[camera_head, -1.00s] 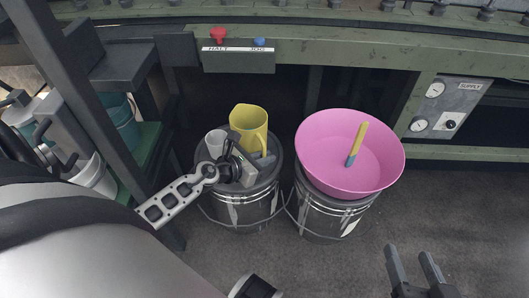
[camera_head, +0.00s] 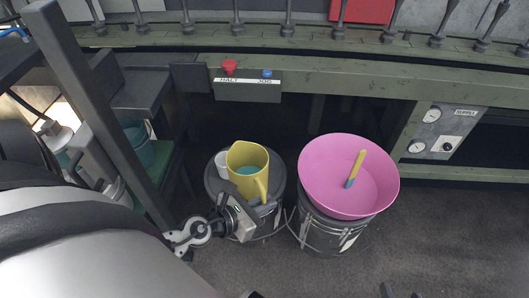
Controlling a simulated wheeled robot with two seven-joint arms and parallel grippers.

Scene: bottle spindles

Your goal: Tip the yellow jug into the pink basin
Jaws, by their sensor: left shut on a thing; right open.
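The yellow jug (camera_head: 240,157) is at the top of the left drum, with teal contents showing inside. It looks close to upright; I cannot tell whether its base touches the lid. My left gripper (camera_head: 254,208) is shut on the jug's handle, on the near side; its fingertips are partly hidden. The pink basin (camera_head: 325,165) sits on the right drum, to the right of the jug and apart from it. My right gripper (camera_head: 399,291) is open and empty at the bottom edge, with only its fingertips showing.
A yellow-and-blue stick (camera_head: 356,168) is in the basin. The left drum (camera_head: 211,186) and right drum (camera_head: 325,234) stand close together. A dark post (camera_head: 95,110) rises at left. The floor at right is clear.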

